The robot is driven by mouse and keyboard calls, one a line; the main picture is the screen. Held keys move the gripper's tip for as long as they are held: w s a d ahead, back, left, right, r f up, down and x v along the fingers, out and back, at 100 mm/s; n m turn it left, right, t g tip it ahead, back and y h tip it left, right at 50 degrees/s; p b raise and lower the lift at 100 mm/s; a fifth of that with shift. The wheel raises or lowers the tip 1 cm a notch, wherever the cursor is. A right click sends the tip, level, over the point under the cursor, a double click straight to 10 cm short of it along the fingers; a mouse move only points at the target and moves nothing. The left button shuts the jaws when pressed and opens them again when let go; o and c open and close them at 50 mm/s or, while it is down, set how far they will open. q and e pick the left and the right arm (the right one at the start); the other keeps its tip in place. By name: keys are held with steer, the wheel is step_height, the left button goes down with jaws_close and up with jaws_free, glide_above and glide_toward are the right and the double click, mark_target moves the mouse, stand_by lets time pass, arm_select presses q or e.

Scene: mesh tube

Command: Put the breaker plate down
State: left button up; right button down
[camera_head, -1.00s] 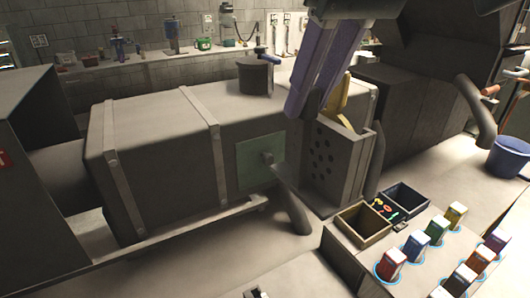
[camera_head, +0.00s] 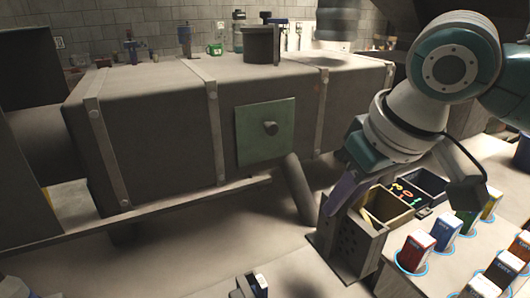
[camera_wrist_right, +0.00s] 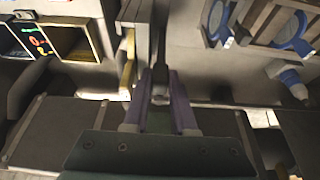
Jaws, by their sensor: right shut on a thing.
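In the right wrist view the fingers (camera_wrist_right: 161,98) come close together beside a pale grey edge and a yellow piece (camera_wrist_right: 128,68). The exact grip is dark, and I cannot tell whether the block touches the surface below.
Two open bins (camera_head: 420,184) stand side by side, one with small coloured bits. Several coloured sample blocks (camera_head: 417,250) stand at the right. A long grey barrel housing (camera_head: 160,135) with a green plate (camera_head: 263,148) lies behind. Pale surface left of the block is clear.

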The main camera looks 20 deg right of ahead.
mark_target(331, 258)
step_height(331, 258, down, 8)
steer(key=shift+f+b, duration=0.2)
steer(key=shift+b, duration=0.3)
steer(key=shift+f+b, duration=0.4)
steer(key=shift+f, duration=1.45)
steer(key=shift+w, duration=0.1)
steer(key=shift+f, duration=0.15)
steer(key=c, duration=0.7)
jaws_free()
